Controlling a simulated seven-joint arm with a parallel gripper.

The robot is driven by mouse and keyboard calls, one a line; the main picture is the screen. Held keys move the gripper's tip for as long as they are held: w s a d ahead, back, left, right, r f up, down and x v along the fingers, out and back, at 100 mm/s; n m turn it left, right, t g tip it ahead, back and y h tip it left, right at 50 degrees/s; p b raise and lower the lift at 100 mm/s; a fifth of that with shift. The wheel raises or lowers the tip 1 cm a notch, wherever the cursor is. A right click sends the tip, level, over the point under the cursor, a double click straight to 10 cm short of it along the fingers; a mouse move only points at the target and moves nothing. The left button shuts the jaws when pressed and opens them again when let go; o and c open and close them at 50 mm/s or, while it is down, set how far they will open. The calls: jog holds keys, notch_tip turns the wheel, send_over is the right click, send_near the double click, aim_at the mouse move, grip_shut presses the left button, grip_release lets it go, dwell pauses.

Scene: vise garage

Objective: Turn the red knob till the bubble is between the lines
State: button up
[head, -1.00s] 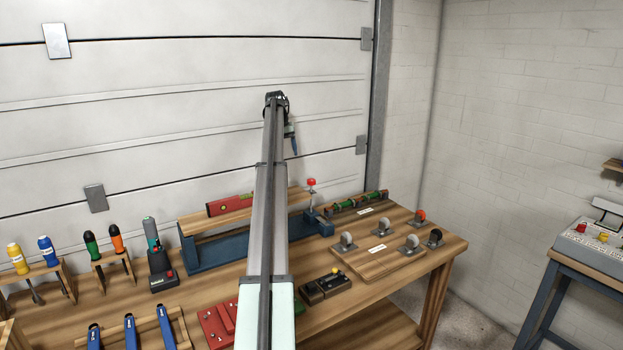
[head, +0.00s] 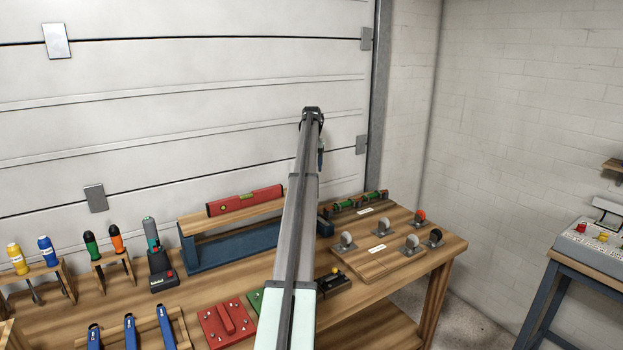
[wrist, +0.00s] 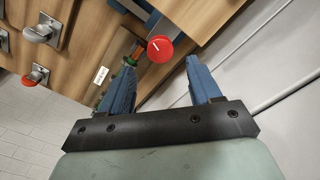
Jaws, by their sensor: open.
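The red knob (wrist: 160,48) shows in the wrist view as a round red cap with a white line, just beyond and between the fingertips. My gripper (wrist: 160,66) is open, its two blue fingers apart and not closed on the knob. In the head view my gripper (head: 321,157) is high over the bench's back part, and my arm hides the knob. A red spirit level (head: 230,206) with a yellow-green vial (head: 247,196) lies on a wooden board (head: 205,225) over a blue frame (head: 210,249). The bubble and lines are too small to make out.
A green-and-black tool (head: 372,197) lies on a block right of the knob's place. Several round-headed levers stand on a wooden panel (head: 365,262). Screwdrivers (head: 92,245) stand in racks at left. Red (head: 217,330) and dark boxes are in front. The garage door is close behind.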

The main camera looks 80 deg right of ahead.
jog(key=shift+f, duration=2.8)
jog(key=shift+c, duration=0.2)
jog(key=c, duration=1)
jog(key=m, duration=0.8)
jog(key=shift+s, duration=0.1)
jog(key=shift+m, duration=0.4)
